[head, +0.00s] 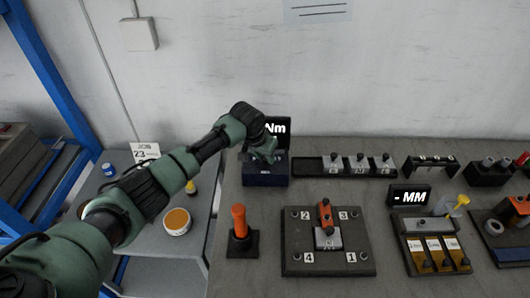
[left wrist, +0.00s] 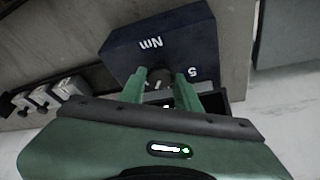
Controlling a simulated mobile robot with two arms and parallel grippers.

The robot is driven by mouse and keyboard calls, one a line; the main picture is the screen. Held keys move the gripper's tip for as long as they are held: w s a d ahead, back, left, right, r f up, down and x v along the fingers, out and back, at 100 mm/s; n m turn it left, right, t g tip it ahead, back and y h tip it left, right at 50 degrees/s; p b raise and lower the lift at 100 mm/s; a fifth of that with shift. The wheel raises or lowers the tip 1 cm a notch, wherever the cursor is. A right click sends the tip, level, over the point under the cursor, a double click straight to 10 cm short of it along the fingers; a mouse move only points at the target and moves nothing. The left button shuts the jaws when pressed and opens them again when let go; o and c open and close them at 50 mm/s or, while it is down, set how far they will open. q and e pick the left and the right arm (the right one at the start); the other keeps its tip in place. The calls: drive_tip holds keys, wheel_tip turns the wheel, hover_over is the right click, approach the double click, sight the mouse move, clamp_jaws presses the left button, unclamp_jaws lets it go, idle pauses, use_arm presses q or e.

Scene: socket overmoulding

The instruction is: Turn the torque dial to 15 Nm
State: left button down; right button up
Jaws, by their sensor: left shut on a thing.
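The torque unit is a dark blue box (head: 265,178) at the back left of the bench. In the left wrist view the box (left wrist: 190,32) shows the marks "Nm" and "5". My left gripper (head: 264,155) is over the box from above and hides most of its top. In the left wrist view the green fingers of my left gripper (left wrist: 162,80) are shut on the small dark dial (left wrist: 160,76). The dial's pointer setting cannot be read. A black display (head: 284,127) behind the box shows "Nm"; my arm hides its number. My right gripper is not in view.
Right of the box stands a black rack (head: 310,168) with grey blocks. In front are an orange-handled tool (head: 239,222) and a plate with numbered corners (head: 350,262). A "- MM" display (head: 409,196) stands further right. The wall is close behind.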

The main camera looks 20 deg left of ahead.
use_arm(q)
drive_tip(key=shift+a+m+h, duration=0.1)
drive_tip(key=shift+m+h, duration=0.4)
drive_tip(key=shift+m, duration=0.7)
drive_tip(key=shift+w+m+h+b, duration=0.1)
drive_tip(key=shift+m+h+b, duration=0.35)
drive_tip(key=shift+m, duration=0.65)
drive_tip(key=shift+g, duration=0.3)
drive_tip(key=c, duration=1)
unclamp_jaws()
drive_tip(key=shift+a+r, duration=0.1)
drive_tip(key=b+v, duration=0.1)
drive_tip(key=v, duration=0.6)
drive_tip(key=shift+r, duration=0.3)
